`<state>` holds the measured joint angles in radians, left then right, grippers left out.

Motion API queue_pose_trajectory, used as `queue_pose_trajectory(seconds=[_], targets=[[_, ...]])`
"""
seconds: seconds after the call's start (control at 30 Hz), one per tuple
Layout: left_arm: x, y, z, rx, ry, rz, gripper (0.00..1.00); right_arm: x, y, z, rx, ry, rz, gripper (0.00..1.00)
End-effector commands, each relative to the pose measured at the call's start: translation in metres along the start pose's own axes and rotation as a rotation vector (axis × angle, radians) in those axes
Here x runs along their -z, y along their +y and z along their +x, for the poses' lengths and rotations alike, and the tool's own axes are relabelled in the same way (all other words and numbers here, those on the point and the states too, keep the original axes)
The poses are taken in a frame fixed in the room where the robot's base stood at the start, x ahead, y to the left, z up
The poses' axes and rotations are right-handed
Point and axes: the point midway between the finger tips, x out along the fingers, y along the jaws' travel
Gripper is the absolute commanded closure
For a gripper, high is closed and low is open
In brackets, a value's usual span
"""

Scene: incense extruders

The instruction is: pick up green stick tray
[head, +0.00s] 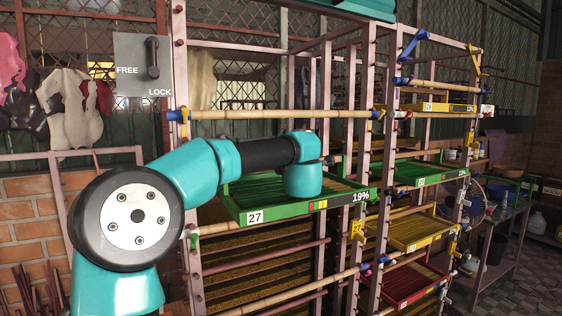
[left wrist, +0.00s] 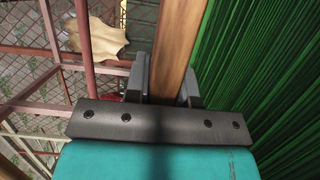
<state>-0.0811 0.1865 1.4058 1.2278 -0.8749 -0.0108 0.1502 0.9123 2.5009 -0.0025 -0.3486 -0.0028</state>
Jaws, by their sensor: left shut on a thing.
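The green stick tray (head: 285,212), marked 27 and 19%, sits in the rack with rows of green sticks inside. My left arm reaches over it from the left, and its end link hides the gripper in the head view. In the left wrist view my left gripper (left wrist: 166,82) is shut on a brown bar (left wrist: 176,35), which looks like the tray's rim, with one finger on each side. The green sticks (left wrist: 265,70) lie just right of the bar. My right gripper is not in view.
A second green tray (head: 430,181), a yellow tray (head: 424,243) and a red tray (head: 425,297) stand in the rack column to the right. Bamboo rails (head: 275,115) and pinkish uprights frame the tray. A FREE/LOCK lever panel (head: 127,77) hangs at left.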

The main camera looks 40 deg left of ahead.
Motion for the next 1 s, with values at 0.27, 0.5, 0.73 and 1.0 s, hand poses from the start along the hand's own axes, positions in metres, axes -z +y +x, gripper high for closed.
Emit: queue_pose_trajectory(seconds=[0.27, 0.5, 0.73, 1.0], targets=[[-0.02, 0.002, -0.065, -0.002, -0.003, -0.002, 1.0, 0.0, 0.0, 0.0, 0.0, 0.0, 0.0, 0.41], [-0.028, 0.001, -0.09, -0.001, -0.001, -0.001, 1.0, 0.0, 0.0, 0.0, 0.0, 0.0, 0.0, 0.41], [-0.029, 0.001, -0.094, -0.001, 0.001, -0.002, 1.0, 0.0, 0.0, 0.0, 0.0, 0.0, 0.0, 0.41], [-0.029, 0.001, -0.093, -0.001, 0.001, -0.001, 1.0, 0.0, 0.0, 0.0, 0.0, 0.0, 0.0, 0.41]])
